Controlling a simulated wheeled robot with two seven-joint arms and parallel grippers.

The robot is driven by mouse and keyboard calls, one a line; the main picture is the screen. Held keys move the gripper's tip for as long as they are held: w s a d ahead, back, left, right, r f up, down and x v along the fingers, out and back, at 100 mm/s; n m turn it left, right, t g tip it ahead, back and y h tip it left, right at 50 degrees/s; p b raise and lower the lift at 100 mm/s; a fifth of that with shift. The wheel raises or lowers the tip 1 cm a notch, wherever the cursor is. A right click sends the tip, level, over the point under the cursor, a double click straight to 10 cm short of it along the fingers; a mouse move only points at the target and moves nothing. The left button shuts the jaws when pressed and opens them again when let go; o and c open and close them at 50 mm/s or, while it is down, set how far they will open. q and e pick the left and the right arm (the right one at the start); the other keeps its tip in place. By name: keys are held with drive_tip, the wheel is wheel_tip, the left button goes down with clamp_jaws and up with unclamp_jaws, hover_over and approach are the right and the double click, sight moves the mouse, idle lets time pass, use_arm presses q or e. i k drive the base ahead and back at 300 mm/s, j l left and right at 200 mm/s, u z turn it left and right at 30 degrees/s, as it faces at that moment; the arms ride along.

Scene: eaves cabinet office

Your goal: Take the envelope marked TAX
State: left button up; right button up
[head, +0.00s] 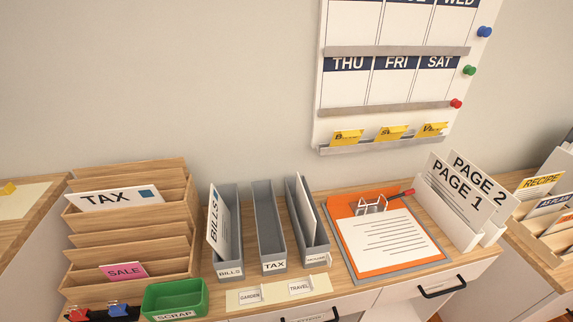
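The white envelope marked TAX (118,197) stands in an upper slot of the wooden letter sorter (181,222) at the left of the desk. It has a blue square at its right corner, and its lower part is hidden by the slot front. A grey file box labelled TAX (268,225) stands in the middle of the desk and looks empty. Neither of my grippers shows in the head view.
A grey BILLS box (229,270) holds a BILLS envelope (218,222). Another grey box (317,245) holds a white item. A green SCRAP tray (175,299), a pink SALE card (124,271) and an orange clipboard (345,212) are nearby. A wall planner (395,85) hangs above.

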sight(102, 199)
drive_tip(key=u, duration=1.4)
drive_tip(key=j, duration=0.35)
drive_tip(key=i+j+u, duration=0.15)
drive_tip(key=j, duration=0.55)
drive_tip(key=i+u, duration=0.05)
